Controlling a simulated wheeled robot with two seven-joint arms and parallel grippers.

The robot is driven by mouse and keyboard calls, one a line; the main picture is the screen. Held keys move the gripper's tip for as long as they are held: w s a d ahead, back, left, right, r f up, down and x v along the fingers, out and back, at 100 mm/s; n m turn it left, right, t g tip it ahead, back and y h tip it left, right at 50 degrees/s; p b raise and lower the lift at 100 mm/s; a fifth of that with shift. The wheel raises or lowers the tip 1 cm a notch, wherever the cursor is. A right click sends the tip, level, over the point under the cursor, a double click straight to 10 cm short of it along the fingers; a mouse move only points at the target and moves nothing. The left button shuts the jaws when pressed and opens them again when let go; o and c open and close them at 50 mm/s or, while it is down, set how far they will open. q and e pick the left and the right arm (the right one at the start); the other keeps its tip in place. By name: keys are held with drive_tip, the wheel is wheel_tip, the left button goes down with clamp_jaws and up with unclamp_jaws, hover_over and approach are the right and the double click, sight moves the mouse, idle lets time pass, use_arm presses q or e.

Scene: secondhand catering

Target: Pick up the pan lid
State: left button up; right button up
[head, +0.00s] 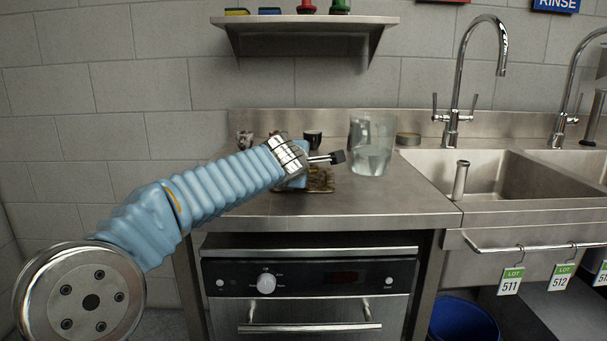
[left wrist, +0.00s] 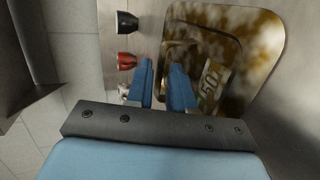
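The pan lid (left wrist: 258,45) appears as a stained, brown-and-gold rectangular piece with rounded corners and a pale tag marked "50" (left wrist: 212,88). In the head view the lid (head: 322,182) lies on the steel counter, partly hidden by my left arm. My left gripper (left wrist: 162,70) has two blue fingers parted with a gap between them, at the lid's near left edge in the left wrist view. In the head view the gripper (head: 297,181) is mostly hidden by its wrist. I cannot tell whether the fingers touch the lid. My right gripper is not in view.
Behind the gripper stand a black cup (head: 313,138) and other small cups, including a red one (left wrist: 126,60). A clear water container (head: 371,150) stands right of the lid, near a round tin (head: 408,139). The sink (head: 510,175) is further right. A shelf (head: 305,22) hangs above.

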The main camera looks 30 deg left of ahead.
use_arm(q)
drive_tip(key=shift+x, duration=0.9)
clamp_jaws()
drive_tip(key=shift+r, duration=0.15)
wheel_tip(320, 180, up, 10)
drive_tip(key=shift+f+p, duration=0.1)
drive_tip(key=shift+p, duration=0.85)
